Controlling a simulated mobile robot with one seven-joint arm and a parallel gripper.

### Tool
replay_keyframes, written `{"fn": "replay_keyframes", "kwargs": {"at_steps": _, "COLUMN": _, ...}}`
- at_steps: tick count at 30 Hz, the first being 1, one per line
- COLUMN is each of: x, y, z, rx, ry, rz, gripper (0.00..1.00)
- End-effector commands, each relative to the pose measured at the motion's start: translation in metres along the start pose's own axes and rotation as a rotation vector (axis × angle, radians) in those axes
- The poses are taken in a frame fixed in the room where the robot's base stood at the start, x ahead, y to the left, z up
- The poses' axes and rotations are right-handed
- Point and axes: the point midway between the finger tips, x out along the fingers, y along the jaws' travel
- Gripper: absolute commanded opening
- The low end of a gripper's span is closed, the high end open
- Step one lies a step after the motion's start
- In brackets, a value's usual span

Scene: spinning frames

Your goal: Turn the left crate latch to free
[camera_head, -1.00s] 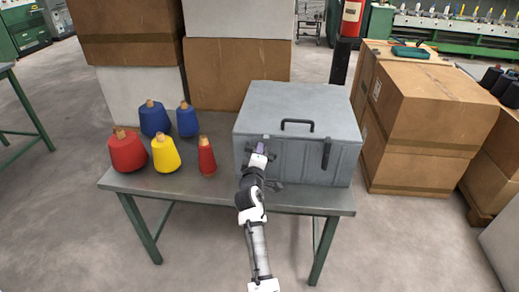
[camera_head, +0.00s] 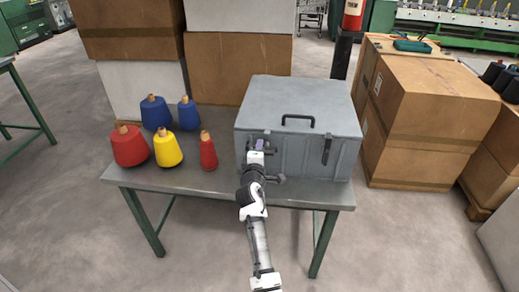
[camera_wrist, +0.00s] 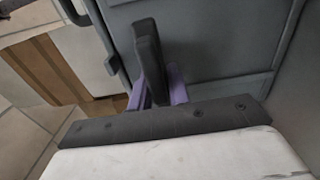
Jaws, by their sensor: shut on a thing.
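The grey crate (camera_head: 286,93) stands closed on the table, with a black handle (camera_head: 298,117) on its front edge. Its right latch (camera_head: 327,149) is dark and hangs upright on the front face. My gripper (camera_head: 259,145) is at the left of the crate's front, where it mostly hides the left latch in the head view. In the wrist view the dark left latch (camera_wrist: 149,52) stands between the purple fingers of my gripper (camera_wrist: 160,88), which is shut on it. The latch's lower end is hidden behind the fingers and gripper body.
On the grey table (camera_head: 190,180), several thread cones stand left of the crate, the small red cone (camera_head: 208,152) nearest my gripper. Cardboard boxes (camera_head: 425,105) stand right of the table, and more are stacked behind it (camera_head: 238,70). Floor in front is clear.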

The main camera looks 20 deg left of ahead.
Motion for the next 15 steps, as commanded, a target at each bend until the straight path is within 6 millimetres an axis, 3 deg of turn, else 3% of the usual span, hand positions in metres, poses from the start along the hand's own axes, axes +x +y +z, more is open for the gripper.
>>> {"fn": "replay_keyframes", "kwargs": {"at_steps": 1, "x": -0.0002, "y": -0.0011, "z": -0.0002, "rx": -0.004, "ry": 0.000, "rz": -0.001, "gripper": 0.00}}
{"fn": "replay_keyframes", "kwargs": {"at_steps": 2, "x": -0.0003, "y": -0.0011, "z": -0.0002, "rx": -0.004, "ry": 0.000, "rz": -0.002, "gripper": 0.21}}
{"fn": "replay_keyframes", "kwargs": {"at_steps": 5, "x": -0.0002, "y": -0.0010, "z": -0.0002, "rx": -0.003, "ry": 0.000, "rz": -0.001, "gripper": 0.34}}
{"fn": "replay_keyframes", "kwargs": {"at_steps": 15, "x": -0.0023, "y": -0.0008, "z": -0.0001, "rx": -0.001, "ry": 0.000, "rz": -0.001, "gripper": 0.35}}
